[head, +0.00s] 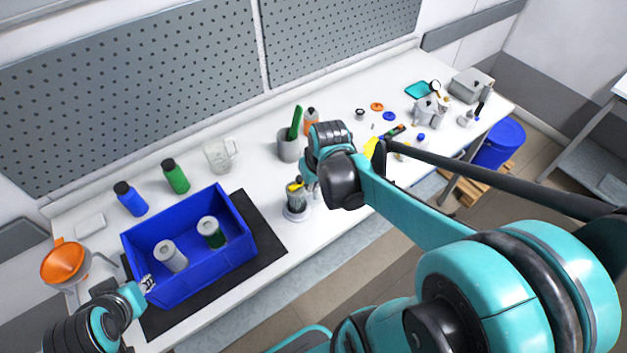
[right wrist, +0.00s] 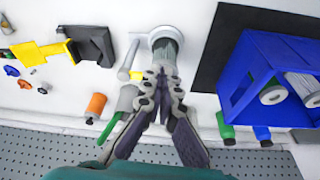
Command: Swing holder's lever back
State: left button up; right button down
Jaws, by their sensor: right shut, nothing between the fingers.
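The holder (head: 297,208) stands near the table's front edge: a grey cylinder on a round pale base, with a yellow and dark part at its top. In the right wrist view the holder (right wrist: 163,40) is straight ahead of the fingers. A grey rod (right wrist: 128,58) lies to its left, with a yellow bit near its end; I cannot tell if it is the lever. My right gripper (right wrist: 162,73) is shut and empty, its tips overlapping the cylinder in view; contact is unclear. My left gripper (head: 148,284) is by the blue crate's left corner, its fingers too small to read.
The blue crate (head: 190,279) on a black mat (head: 268,232) holds two canisters, left of the holder. A grey cup (head: 288,148) with a green item and an orange bottle (head: 310,120) stand behind. A yellow tool (right wrist: 32,52) lies left in the wrist view.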

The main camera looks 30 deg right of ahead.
jog(key=w+f+b, duration=0.1)
jog(key=w+f, duration=0.3)
jog(key=w, duration=0.1)
jog(key=shift+d, duration=0.2)
